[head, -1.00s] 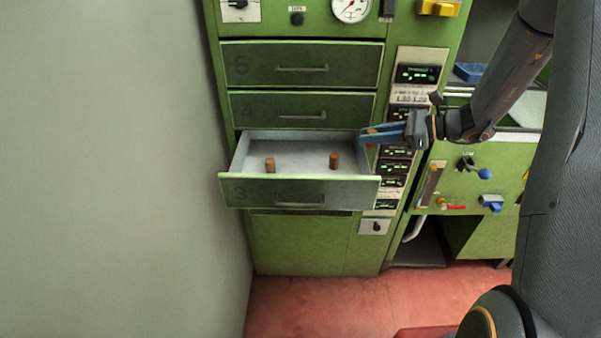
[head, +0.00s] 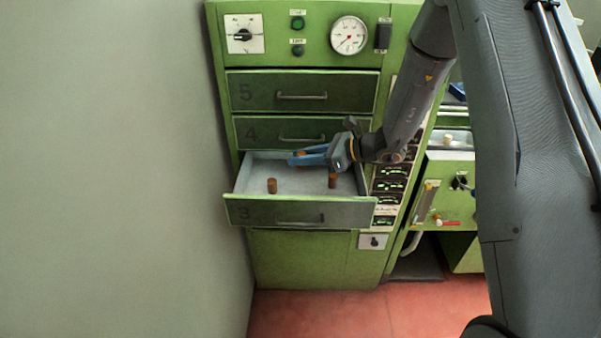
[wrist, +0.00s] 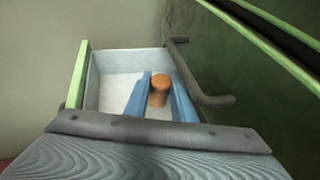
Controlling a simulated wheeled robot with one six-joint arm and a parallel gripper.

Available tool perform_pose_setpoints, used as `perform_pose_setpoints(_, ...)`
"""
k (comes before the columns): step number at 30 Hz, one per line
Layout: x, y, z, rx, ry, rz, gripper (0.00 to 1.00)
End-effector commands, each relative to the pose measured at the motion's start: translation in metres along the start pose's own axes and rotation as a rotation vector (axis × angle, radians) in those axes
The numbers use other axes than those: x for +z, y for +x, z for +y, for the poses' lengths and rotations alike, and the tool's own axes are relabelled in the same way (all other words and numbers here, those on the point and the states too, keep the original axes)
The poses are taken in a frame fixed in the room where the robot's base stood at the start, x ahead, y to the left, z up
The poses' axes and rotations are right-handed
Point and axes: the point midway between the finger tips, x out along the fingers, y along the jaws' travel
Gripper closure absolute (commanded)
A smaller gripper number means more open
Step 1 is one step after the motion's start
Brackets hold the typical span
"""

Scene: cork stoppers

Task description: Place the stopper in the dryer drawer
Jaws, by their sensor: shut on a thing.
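The dryer drawer, marked 3 (head: 290,212), is pulled open on the green cabinet. Two brown cork stoppers stand upright inside it, one at the left (head: 272,186) and one at the right (head: 332,181), partly behind my gripper. My gripper (head: 300,158) has blue fingers and reaches in from the right over the back of the open drawer, below drawer 4. It is shut on an orange-brown stopper (wrist: 159,91), which shows between the two blue fingers in the wrist view. The pale drawer floor (wrist: 110,92) lies below and beyond it.
Closed drawers 5 (head: 260,92) and 4 (head: 265,133) are above, and drawer 4's handle (head: 302,139) sticks out close to my gripper. A pale wall (head: 110,170) is at the left. Another light stopper (head: 448,141) stands at the right. The drawer's left and middle floor has free room.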

Motion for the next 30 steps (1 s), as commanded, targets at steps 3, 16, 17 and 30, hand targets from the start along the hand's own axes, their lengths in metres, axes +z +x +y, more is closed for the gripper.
perform_pose_setpoints(3,-0.017,0.006,0.001,0.001,0.005,0.001,0.98)
perform_pose_setpoints(16,-0.05,0.019,0.0,0.002,0.003,0.001,0.98)
perform_pose_setpoints(17,-0.053,0.02,0.0,0.001,0.003,0.001,0.98)
perform_pose_setpoints(30,-0.064,0.029,0.001,0.0,0.0,0.0,0.98)
